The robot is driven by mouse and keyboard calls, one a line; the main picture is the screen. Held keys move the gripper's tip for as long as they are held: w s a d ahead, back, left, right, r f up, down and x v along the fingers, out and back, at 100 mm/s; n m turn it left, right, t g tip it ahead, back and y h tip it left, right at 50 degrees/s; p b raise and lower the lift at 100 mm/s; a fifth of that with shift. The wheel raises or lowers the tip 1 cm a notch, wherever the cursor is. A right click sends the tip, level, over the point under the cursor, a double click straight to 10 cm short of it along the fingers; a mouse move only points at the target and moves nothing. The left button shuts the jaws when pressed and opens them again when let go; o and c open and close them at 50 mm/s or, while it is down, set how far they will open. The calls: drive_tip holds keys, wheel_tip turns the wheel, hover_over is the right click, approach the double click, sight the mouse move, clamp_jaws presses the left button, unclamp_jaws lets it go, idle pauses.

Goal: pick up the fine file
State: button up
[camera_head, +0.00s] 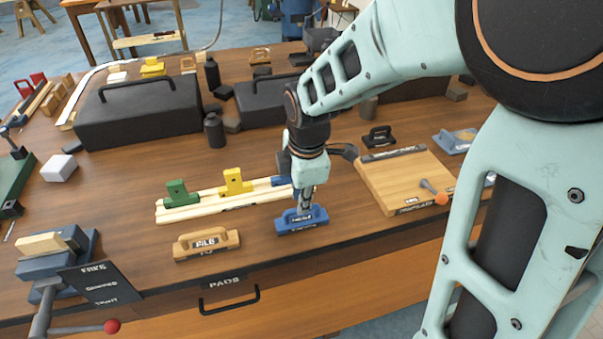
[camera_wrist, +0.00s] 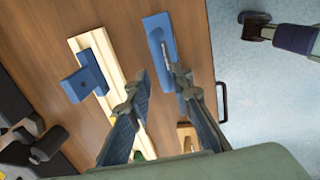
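A blue handled block (camera_head: 302,220) with a small printed label lies near the table's front edge; it also shows in the wrist view (camera_wrist: 158,42). A tan wooden handled block (camera_head: 206,243) with a label that seems to read "FILE" lies to its left. I cannot read the labels well enough to tell which block is the fine one. My gripper (camera_head: 304,206) points down at the blue block. In the wrist view my gripper (camera_wrist: 161,73) has its two fingers spread, with the blue block just beyond the tips, closer to the right finger. Nothing is visibly held.
A pale wooden bar (camera_head: 215,203) with green, yellow and blue clamps lies just behind the blocks. A wooden board (camera_head: 408,180) lies to the right. A vise (camera_head: 55,250) stands at the front left. Dark toolboxes (camera_head: 140,110) are at the back. The drawer handle (camera_head: 229,301) sticks out below.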

sight(302, 216)
drive_tip(key=shift+w+d+f, duration=0.1)
drive_tip(key=shift+w+f, duration=0.15)
drive_tip(key=shift+f, duration=1.1)
drive_tip(key=shift+w+f, duration=0.2)
drive_tip(key=shift+f, duration=1.1)
clamp_jaws()
